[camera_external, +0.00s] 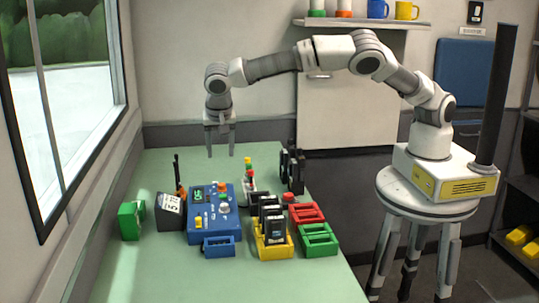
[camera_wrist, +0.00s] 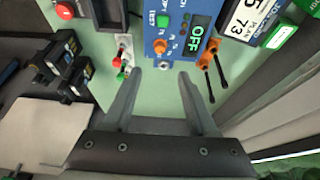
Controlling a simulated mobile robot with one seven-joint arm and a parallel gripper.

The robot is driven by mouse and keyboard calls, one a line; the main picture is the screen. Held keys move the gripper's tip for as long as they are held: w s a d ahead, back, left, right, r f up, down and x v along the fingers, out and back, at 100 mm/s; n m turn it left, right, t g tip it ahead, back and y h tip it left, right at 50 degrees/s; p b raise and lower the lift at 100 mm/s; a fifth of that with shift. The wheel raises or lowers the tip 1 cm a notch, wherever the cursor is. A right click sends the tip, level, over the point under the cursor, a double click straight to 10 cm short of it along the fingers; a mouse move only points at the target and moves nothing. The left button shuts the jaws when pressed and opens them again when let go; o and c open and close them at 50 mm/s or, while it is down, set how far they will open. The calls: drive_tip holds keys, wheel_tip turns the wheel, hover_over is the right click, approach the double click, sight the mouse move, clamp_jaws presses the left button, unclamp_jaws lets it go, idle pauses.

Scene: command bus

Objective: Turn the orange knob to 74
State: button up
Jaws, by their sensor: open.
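The blue control panel (camera_external: 204,222) sits on the green table. It also shows at the top of the wrist view (camera_wrist: 172,14). A small orange knob (camera_wrist: 160,46) is on the panel, beside a display (camera_wrist: 197,34) that reads OFF in green. In the external view the orange knob (camera_external: 222,187) is near the panel's far right corner. My gripper (camera_external: 220,153) hangs pointing down over the table, above and behind the panel. In the wrist view my gripper (camera_wrist: 160,73) is open and empty, its fingertips apart from the knob. The knob's pointer is too small to read.
A yellow tray (camera_external: 272,250) with black radios, red (camera_external: 307,213) and green (camera_external: 319,240) trays are right. The window wall borders the left.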

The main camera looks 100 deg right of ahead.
drive_tip(key=shift+v, duration=2.3)
drive_tip(key=s+d+r+n+t+y, duration=0.1)
drive_tip(key=s+d+r+n+y, duration=0.15)
drive_tip(key=s+r, duration=0.55)
drive_tip(key=s+d+r+n+t+y, duration=0.15)
drive_tip(key=s+r+n, duration=0.3)
drive_tip(key=s, duration=0.45)
drive_tip(key=s+a+n+t, duration=0.1)
drive_tip(key=s+n, duration=0.4)
drive_tip(key=s, duration=0.6)
drive_tip(key=s+a+n+t, duration=0.2)
drive_tip(key=s+a+n, duration=0.2)
drive_tip(key=s, duration=0.8)
drive_tip(key=shift+f+n, duration=0.2)
drive_tip(key=shift+n, duration=0.8)
